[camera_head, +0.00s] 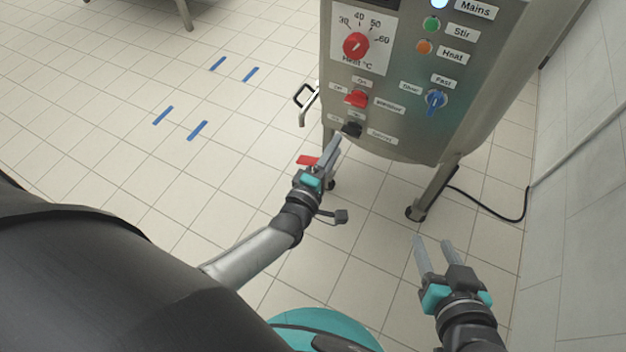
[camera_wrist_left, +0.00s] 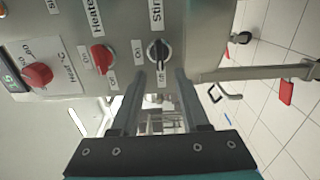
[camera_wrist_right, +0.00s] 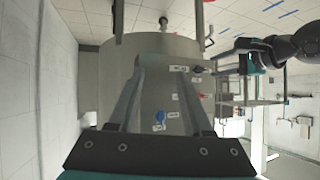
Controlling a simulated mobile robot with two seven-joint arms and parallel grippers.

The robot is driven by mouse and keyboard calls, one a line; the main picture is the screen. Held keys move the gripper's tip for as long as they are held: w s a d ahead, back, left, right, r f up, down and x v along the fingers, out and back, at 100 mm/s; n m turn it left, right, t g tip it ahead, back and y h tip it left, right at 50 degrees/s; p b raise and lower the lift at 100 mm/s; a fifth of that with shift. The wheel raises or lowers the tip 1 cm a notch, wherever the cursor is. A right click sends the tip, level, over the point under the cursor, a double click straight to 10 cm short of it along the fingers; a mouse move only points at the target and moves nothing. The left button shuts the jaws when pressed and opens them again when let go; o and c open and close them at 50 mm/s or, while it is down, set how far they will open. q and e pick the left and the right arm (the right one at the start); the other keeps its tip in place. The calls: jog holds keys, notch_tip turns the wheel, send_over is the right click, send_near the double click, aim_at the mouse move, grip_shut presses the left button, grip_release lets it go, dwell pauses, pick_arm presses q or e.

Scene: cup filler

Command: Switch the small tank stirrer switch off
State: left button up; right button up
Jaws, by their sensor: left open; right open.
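The stirrer switch is a small black rotary knob (camera_head: 352,129) low on the steel tank's front panel. In the left wrist view the black knob (camera_wrist_left: 158,52) sits beside the Stirrer label, with On and Off marks around it. Its bar seems to lie along the line to the Off mark; I cannot tell its setting for sure. My left gripper (camera_head: 333,142) is open and empty, its fingertips just short of the knob. In its wrist view the knob appears between the fingers (camera_wrist_left: 160,80). My right gripper (camera_head: 433,243) is open and empty, below and right of the tank.
The red heater switch (camera_head: 356,99) sits just above the black knob. A blue speed knob (camera_head: 435,100) is to the right and a red heat dial (camera_head: 356,45) higher up. A red-handled valve (camera_head: 308,160) is near my left gripper. A wall stands at right; floor at left is clear.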

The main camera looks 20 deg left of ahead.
pick_arm(q)
jog(key=s+p, duration=0.3)
jog(key=s, duration=0.7)
jog(key=shift+a, duration=0.15)
pick_arm(e)
jog(key=s+d+g+h, duration=0.3)
jog(key=s+d+g, duration=0.2)
jog(key=d, duration=0.1)
jog(key=shift+d+r+g, duration=0.25)
jog(key=shift+d+g, duration=0.05)
jog(key=shift+d, duration=0.05)
